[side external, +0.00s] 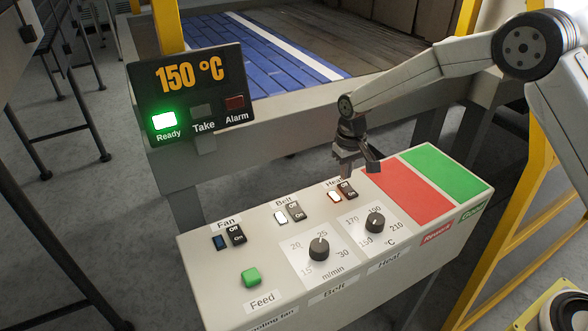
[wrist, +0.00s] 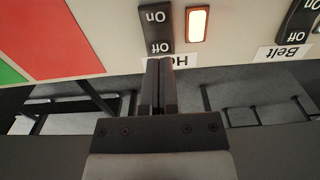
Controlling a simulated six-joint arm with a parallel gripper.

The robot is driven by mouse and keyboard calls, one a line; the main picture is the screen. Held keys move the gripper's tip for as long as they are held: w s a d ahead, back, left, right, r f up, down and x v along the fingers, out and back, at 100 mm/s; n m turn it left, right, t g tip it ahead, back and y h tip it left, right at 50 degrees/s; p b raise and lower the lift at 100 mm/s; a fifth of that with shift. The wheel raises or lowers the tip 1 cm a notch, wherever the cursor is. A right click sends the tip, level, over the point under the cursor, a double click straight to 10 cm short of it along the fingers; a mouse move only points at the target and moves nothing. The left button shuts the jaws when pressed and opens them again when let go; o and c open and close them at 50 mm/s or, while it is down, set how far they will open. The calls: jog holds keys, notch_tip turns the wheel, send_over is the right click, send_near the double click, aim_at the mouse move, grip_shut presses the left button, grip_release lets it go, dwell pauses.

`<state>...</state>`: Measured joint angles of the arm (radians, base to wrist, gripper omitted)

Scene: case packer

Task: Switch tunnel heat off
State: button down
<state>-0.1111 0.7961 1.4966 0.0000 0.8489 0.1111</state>
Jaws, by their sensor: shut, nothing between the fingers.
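The Heat switch (side external: 347,189) is a dark rocker marked Off at its far end and On at its near end. It also shows upside down in the wrist view (wrist: 158,28). My gripper (side external: 350,170) is shut and empty, pointing down at the far edge of the panel. In the wrist view its fingertips (wrist: 160,66) lie just beyond the Off end and cover part of the Heat label (wrist: 180,62). I cannot tell whether they touch the panel.
The Belt switch (side external: 297,211) and Fan switch (side external: 236,235) stand to the left, with two dials and a green Feed button (side external: 251,277) nearer. Red (side external: 400,190) and green (side external: 447,172) areas lie right. The display (side external: 191,90) reads 150 °C, Ready lit.

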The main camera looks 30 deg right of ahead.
aim_at(350, 188)
jog(key=shift+f, duration=1.25)
dwell(1.5)
jog(key=shift+r, duration=3.55)
jog(key=shift+s, duration=0.15)
jog(key=shift+s+d+r, duration=0.25)
jog(key=shift+s+d, duration=0.05)
jog(key=shift+s, duration=0.3)
jog(key=s+d+t, duration=0.1)
jog(key=s+d, duration=0.1)
jog(key=s, duration=0.9)
jog(key=s+d+t, duration=0.1)
jog(key=s+d, duration=0.2)
jog(key=s, duration=0.8)
jog(key=shift+s+r+t, duration=0.15)
jog(key=shift+s+t, duration=0.05)
jog(key=shift+t, duration=0.1)
